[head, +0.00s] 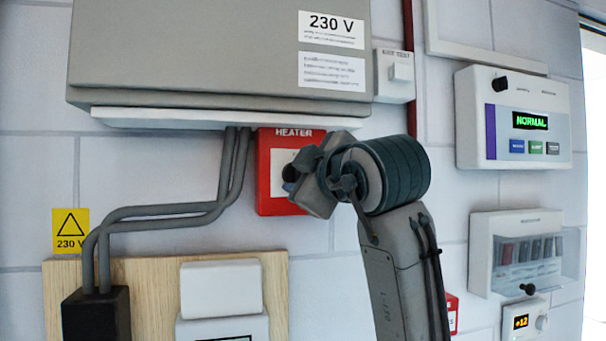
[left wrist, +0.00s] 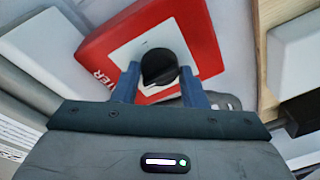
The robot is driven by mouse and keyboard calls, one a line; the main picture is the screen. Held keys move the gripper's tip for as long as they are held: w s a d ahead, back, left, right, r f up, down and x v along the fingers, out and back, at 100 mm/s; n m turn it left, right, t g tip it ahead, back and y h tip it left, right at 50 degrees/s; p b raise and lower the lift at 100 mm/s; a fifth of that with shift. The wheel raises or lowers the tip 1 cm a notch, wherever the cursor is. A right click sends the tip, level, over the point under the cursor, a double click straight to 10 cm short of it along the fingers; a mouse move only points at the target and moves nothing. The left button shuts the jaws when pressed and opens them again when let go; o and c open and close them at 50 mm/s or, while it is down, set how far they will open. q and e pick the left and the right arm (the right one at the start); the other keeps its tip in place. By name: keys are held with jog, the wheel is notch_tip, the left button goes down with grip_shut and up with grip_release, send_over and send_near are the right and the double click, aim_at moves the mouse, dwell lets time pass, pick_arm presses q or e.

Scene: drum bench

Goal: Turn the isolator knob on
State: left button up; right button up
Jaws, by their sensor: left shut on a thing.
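The isolator is a red box (head: 268,165) labelled HEATER, with a white face plate, on the wall under the large grey cabinet in the head view. The red box (left wrist: 100,45) fills the upper middle of the left wrist view. Its round black knob (left wrist: 158,66) sits on the white plate. My left gripper (head: 300,182) is at the front of the box, and its blue fingers (left wrist: 158,78) are shut on the knob, one on each side. In the head view the gripper hides much of the plate. I cannot tell the knob's setting. My right gripper is not in view.
The grey 230 V cabinet (head: 220,45) overhangs the box closely. Grey conduits (head: 165,210) run down at left to a wooden board (head: 270,290). A panel reading NORMAL (head: 515,160) and a breaker box (head: 530,225) are at right. A white switch (head: 400,72) is beside the cabinet.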

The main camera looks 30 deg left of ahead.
pick_arm(q)
jog(key=m+t+b, duration=0.1)
jog(key=m+b, duration=0.2)
jog(key=m, duration=0.3)
jog(key=m+t+b, duration=0.1)
jog(key=m+b, duration=0.3)
jog(key=m, duration=0.3)
jog(key=m+t+b, duration=0.1)
jog(key=m+b, duration=0.3)
jog(key=m, duration=0.2)
jog(key=shift+s+a+f+m+t, duration=0.15)
jog(key=shift+m+t, duration=0.15)
jog(key=shift+m, duration=0.1)
dwell(0.4)
jog(key=o, duration=1)
jog(key=shift+c, duration=0.2)
jog(key=shift+f, duration=0.1)
